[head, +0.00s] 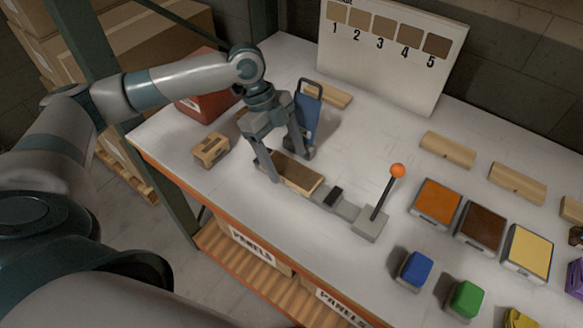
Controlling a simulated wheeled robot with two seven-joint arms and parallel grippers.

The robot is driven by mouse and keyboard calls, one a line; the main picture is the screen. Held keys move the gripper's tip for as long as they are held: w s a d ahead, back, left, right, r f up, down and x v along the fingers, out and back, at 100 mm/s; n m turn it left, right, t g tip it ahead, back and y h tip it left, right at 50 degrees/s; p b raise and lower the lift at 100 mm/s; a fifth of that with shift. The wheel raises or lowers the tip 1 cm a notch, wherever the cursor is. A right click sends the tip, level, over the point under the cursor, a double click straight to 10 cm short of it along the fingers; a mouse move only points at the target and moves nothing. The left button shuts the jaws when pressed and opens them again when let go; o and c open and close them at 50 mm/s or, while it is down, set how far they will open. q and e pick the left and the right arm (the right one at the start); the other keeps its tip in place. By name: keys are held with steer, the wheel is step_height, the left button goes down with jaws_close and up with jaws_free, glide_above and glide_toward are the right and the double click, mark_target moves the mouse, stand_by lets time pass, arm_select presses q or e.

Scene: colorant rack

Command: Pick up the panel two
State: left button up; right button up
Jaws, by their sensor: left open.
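A flat tan-brown panel (298,173) lies on the grey bed of a lever device (370,224) on the white table. No number can be read on it, so I cannot confirm that it is panel two. My left gripper (287,164) is open and points down over the far left end of this panel. One finger is at its near side and the other at its far side; I cannot tell whether they touch it. My right gripper is not in view.
A blue upright plate (307,112) stands right behind the gripper. A small wooden block (211,150) and a red box (203,104) are to the left. A swatch board (385,58) numbered 1 to 5 stands behind. Colored pads (437,204) and wooden holders (447,150) fill the right side.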

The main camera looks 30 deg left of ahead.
arm_select(q)
steer(key=shift+x, duration=0.85)
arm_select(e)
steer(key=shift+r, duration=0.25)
arm_select(q)
steer(key=c, duration=1.2)
steer(key=shift+r, duration=0.2)
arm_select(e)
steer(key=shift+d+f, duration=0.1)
